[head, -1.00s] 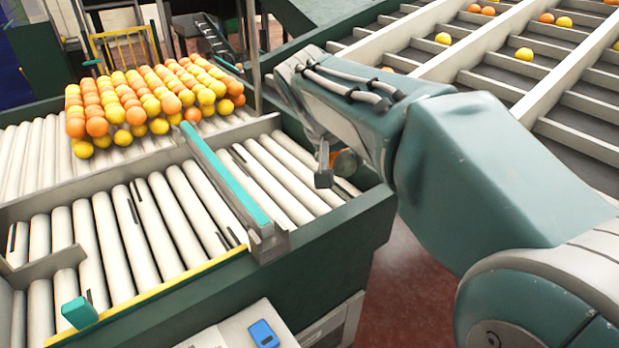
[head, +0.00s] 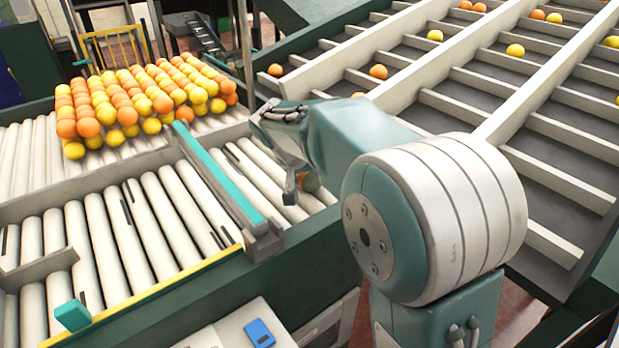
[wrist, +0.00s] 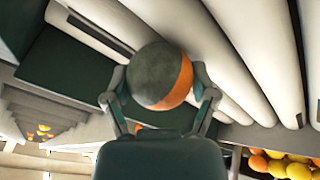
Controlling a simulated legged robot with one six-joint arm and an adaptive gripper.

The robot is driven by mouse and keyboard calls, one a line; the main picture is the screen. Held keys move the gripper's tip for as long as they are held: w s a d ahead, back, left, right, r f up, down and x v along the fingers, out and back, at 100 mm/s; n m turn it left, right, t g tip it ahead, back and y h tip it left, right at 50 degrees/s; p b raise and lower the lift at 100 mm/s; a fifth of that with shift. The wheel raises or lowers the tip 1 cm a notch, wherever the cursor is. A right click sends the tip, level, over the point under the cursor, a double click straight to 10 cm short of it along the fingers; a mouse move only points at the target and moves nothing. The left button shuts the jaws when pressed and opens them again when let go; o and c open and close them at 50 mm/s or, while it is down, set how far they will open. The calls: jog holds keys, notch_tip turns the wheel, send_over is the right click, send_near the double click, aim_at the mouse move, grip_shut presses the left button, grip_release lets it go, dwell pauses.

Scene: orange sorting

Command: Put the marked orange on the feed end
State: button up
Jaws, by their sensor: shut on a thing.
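The marked orange (wrist: 160,77) is a ball with a dark grey-green part and an orange part. In the wrist view it sits between the two fingers of my gripper (wrist: 161,98), which is shut on it. In the head view my gripper (head: 297,186) is low over the right end of the white rollers, and only a small part of the orange (head: 311,182) shows behind a finger. I cannot tell whether the orange touches the rollers. Many oranges and yellow fruits (head: 140,100) are piled on the far left rollers; which part is the feed end is not labelled.
Sloped slatted lanes (head: 460,110) with scattered fruit lie to the right. A blue device (head: 259,333) sits on a panel in front.

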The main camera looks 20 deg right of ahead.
jog(key=o, duration=1)
jog(key=shift+o, duration=0.2)
jog(key=v, duration=1.2)
jog(key=s+d, duration=0.1)
jog(key=s, duration=0.3)
jog(key=s+d+n+y, duration=0.1)
jog(key=s, duration=0.3)
jog(key=s+d+f+n+y, duration=0.1)
jog(key=s, duration=0.3)
jog(key=shift+s+d+t, duration=0.4)
jog(key=s+f+n+t+y, duration=0.1)
jog(key=s+f+n+y, duration=0.1)
jog(key=s+f, duration=0.5)
jog(key=s, duration=0.5)
jog(key=shift+s+d+t+y, duration=0.3)
jog(key=shift+s+t, duration=0.05)
jog(key=shift+t, duration=0.05)
